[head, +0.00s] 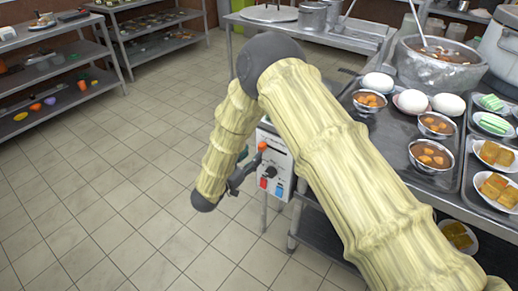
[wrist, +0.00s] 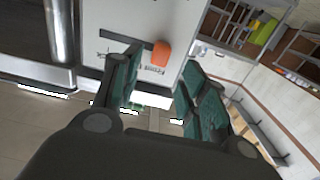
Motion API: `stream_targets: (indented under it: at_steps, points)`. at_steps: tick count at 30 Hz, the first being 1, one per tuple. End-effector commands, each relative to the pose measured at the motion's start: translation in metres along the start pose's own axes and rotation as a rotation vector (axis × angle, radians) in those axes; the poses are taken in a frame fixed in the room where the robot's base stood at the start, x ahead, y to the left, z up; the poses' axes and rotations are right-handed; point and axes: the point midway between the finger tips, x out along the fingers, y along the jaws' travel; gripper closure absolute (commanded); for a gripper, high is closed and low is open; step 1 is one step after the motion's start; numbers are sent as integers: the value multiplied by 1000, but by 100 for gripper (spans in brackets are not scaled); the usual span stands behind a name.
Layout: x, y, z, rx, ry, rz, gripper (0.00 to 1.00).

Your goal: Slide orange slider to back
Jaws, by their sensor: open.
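The orange slider (head: 262,146) is a small knob at the top of the white control panel (head: 275,160), which faces the aisle at the end of the steel counter. In the wrist view the orange slider (wrist: 160,53) stands out from a dark slot (wrist: 128,40) in the white panel. My gripper (wrist: 158,82) is open, with one dark green finger on each side of the slider in the picture. I see no contact between finger and slider.
Below the slider the panel has a round dial (head: 271,171), a red button (head: 263,183) and a blue button (head: 279,192). The counter holds trays (head: 395,135) with bowls and plates, and a large pot (head: 440,65). The tiled floor (head: 110,190) at left is clear.

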Motion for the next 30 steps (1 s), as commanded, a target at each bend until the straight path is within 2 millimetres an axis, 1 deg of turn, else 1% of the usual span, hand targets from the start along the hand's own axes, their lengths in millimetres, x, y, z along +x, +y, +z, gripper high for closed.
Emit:
stream_targets:
  at_steps: [1, 6, 12, 16, 24, 26, 30]
  points:
    - [10, 1, 0, 1, 1, 2, 57]
    - [35, 1, 0, 0, 0, 1, 57]
    - [54, 1, 0, 0, 0, 0, 57]
    - [58, 1, 0, 0, 0, 0, 57]
    - [59, 0, 0, 0, 0, -1, 57]
    - [59, 0, 0, 0, 0, -1, 66]
    - [59, 0, 0, 0, 0, -1, 92]
